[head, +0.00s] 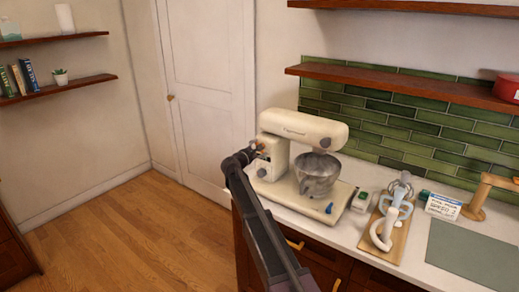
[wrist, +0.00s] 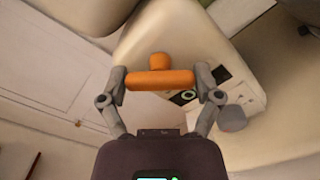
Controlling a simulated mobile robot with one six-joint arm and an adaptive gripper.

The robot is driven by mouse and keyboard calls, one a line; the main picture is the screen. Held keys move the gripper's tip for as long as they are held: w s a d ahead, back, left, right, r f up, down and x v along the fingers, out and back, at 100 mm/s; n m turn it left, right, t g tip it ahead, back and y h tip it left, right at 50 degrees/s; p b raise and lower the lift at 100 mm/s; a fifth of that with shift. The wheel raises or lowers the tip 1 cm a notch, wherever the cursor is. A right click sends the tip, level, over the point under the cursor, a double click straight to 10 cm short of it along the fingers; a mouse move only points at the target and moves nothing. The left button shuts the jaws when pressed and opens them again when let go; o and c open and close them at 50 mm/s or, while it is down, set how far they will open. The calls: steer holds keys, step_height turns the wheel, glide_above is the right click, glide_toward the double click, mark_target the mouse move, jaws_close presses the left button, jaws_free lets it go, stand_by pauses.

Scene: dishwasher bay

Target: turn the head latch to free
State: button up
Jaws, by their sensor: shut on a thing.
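The cream stand mixer (head: 305,128) stands on the counter with its head level above a metal bowl (head: 317,172). In the wrist view an orange T-shaped latch (wrist: 160,80) stands out from the mixer's cream body (wrist: 170,40). Its crossbar lies sideways in the picture. My gripper (wrist: 161,84) is shut on the crossbar, with one fingertip against each end. In the head view my gripper (head: 254,152) is at the mixer's left end, and the latch is mostly hidden there.
A wooden board (head: 388,235) with white mixer attachments lies right of the mixer, near a small sign (head: 442,206) and a wooden stand (head: 485,195). A green mat (head: 475,258) lies at the right. Shelves hang above.

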steer(key=m, duration=0.4)
steer(key=shift+m, duration=0.4)
steer(key=m, duration=0.4)
steer(key=o, duration=0.9)
steer(key=v, duration=1.2)
steer(key=shift+a, duration=0.1)
steer(key=shift+m, duration=0.3)
